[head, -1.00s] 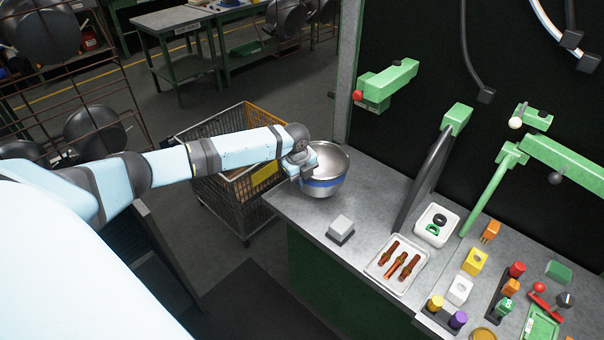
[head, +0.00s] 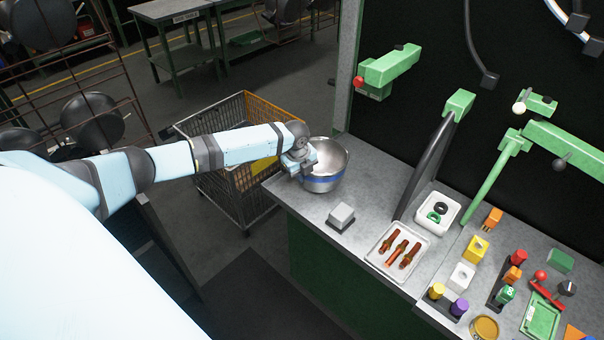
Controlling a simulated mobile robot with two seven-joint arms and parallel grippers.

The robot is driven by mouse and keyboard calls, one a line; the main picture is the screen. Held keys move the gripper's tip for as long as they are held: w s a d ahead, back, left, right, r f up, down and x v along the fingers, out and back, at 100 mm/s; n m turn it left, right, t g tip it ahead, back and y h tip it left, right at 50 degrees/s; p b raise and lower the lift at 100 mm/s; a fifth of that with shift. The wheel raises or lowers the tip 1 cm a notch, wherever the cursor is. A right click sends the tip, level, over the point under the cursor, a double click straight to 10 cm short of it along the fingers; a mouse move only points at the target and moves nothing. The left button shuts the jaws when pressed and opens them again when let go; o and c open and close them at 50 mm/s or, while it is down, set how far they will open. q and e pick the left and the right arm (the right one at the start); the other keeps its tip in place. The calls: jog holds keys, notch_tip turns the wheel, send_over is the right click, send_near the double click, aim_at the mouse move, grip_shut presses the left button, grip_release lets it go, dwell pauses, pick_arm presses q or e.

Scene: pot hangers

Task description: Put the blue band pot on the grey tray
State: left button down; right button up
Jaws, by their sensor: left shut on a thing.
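The blue band pot (head: 326,182) is a silver metal bowl with a blue band around its side. It is at the left end of the grey counter, upright or nearly so. My left gripper (head: 300,160) is shut on the left side of the pot, near its rim; the fingertips are partly hidden. I cannot tell whether the pot's base touches the counter. A pale tray (head: 372,262) with several reddish-brown pieces lies on the counter to the right; I cannot make out a clearly grey tray. My right gripper is not in view.
A wire cart (head: 240,190) stands left of the counter. A green post with a dark bar (head: 425,165) rises to the right. Several coloured parts fill the counter's right side.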

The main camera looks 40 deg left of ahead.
pick_arm(q)
jog(key=shift+f, duration=0.5)
jog(key=c, duration=1.1)
grip_release()
jog(key=shift+o, duration=0.2)
notch_tip(320, 180, up, 14)
jog(key=s+b, duration=0.1)
jog(key=s, duration=0.1)
jog(key=s+d+f+n+t+h+p, duration=0.1)
jog(key=s+d+f+n+t+h, duration=0.2)
jog(key=d+f, duration=0.5)
jog(key=s+d+f+n+t+p, duration=0.1)
jog(key=s+d+f+n+p, duration=0.15)
jog(key=s+d+f, duration=0.55)
jog(key=s+d+n+t+p, duration=0.1)
jog(key=s+d+n+t, duration=0.1)
jog(key=s+d+n, duration=0.2)
jog(key=s+d+r+n+t, duration=0.1)
jog(key=s+d+n+t, duration=0.2)
jog(key=s+n, duration=0.6)
jog(key=s+d, duration=0.1)
jog(key=s, duration=0.3)
jog(key=shift+d+r+p, duration=0.25)
jog(key=shift+d+p, duration=0.05)
jog(key=shift+p, duration=0.1)
